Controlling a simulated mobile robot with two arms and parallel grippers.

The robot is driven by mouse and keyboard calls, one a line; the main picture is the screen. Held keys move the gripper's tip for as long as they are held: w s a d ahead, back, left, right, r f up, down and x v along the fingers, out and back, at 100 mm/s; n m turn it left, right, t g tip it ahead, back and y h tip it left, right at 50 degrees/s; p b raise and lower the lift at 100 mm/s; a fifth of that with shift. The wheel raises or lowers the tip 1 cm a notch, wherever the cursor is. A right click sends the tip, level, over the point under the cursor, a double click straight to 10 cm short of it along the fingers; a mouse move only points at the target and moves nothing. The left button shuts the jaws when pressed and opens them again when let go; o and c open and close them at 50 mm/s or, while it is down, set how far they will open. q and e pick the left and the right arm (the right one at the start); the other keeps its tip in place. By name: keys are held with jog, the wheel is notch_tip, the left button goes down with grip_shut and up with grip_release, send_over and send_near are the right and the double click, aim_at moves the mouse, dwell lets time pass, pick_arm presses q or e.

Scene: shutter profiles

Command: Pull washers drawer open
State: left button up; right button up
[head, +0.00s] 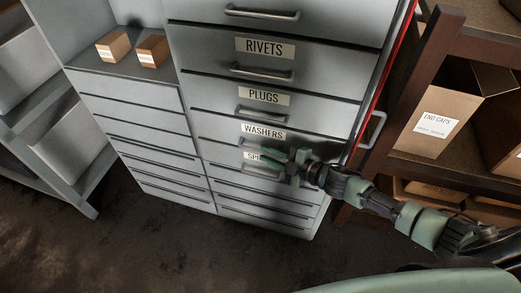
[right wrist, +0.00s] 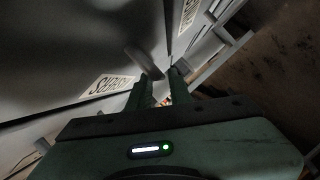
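The washers drawer (head: 222,128) is one of several stacked grey drawers, marked by a white WASHERS label (head: 263,132). Its front looks flush with its neighbours. In the right wrist view the drawer's label (right wrist: 107,85) appears upside down at left, and a bar handle (right wrist: 143,62) reaches to the fingertips. The fingers of the right gripper (right wrist: 165,78) are apart, with a gap between them. I cannot tell whether they touch the handle. My left gripper is not in view.
The plugs drawer (head: 215,93) and rivets drawer (head: 205,52) are above, with protruding handles. A partly hidden label (head: 254,156) is below. A brown shelf rack (head: 408,75) with an END CAPS box (head: 436,122) stands close at right. Dark floor (head: 160,245) lies clear in front.

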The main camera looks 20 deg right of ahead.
aim_at(265, 153)
jog(key=shift+x, duration=1.55)
grip_shut()
